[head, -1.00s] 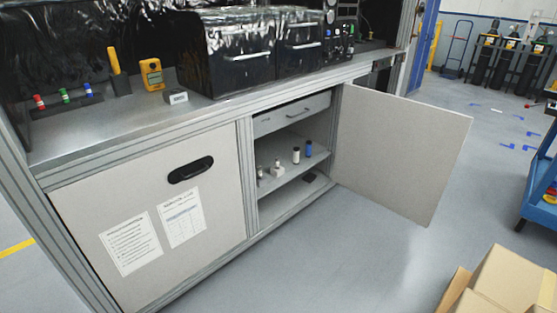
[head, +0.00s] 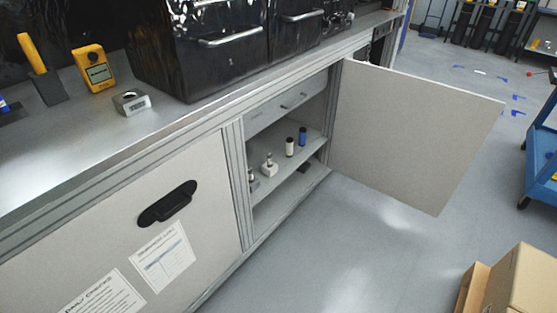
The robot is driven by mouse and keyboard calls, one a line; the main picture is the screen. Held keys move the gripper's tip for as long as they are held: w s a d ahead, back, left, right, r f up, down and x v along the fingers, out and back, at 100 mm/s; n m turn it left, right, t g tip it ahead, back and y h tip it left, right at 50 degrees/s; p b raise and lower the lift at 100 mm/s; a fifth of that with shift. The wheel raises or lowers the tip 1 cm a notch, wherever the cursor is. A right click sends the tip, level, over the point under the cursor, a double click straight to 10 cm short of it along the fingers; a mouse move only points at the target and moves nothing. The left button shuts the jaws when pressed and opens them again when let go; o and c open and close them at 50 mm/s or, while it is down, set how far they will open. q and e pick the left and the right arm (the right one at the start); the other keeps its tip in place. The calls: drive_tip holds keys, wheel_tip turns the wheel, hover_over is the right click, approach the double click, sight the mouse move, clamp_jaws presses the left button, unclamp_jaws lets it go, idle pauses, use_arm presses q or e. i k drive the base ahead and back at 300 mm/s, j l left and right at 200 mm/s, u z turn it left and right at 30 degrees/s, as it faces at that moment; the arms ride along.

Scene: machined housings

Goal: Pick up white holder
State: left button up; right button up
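A small white holder (head: 269,168) with a grey upright piece in it stands on the upper shelf inside the open cabinet. A second small grey upright item (head: 252,177) is to its left, partly hidden by the cabinet's frame. A white cylinder (head: 290,147) and a blue cylinder (head: 303,136) stand to the right on the same shelf. Neither of my grippers shows in the head view.
The cabinet door (head: 415,135) is swung open to the right. A closed drawer (head: 287,104) is above the shelf. A closed panel with a black handle (head: 167,204) is at left. Cardboard boxes (head: 520,282) stand at lower right. The floor before the cabinet is clear.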

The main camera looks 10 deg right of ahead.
sight(270, 172)
drive_tip(key=i+l+z, duration=0.1)
drive_tip(key=i+z, duration=0.9)
drive_tip(key=z, duration=0.15)
drive_tip(key=i+l+z, duration=0.15)
drive_tip(key=i+z, duration=0.15)
drive_tip(key=i, duration=0.55)
drive_tip(key=i+z, duration=0.35)
drive_tip(key=i, duration=0.45)
drive_tip(key=i+u, duration=0.1)
drive_tip(key=u, duration=0.3)
drive_tip(key=i+u, duration=0.1)
drive_tip(key=u, duration=0.35)
drive_tip(key=l+u, duration=0.1)
drive_tip(key=u, duration=0.3)
drive_tip(key=i+l+u, duration=0.1)
drive_tip(key=u, duration=0.35)
drive_tip(key=i+l+u, duration=0.1)
drive_tip(key=u, duration=0.3)
drive_tip(key=l+u, duration=0.15)
drive_tip(key=u, duration=0.3)
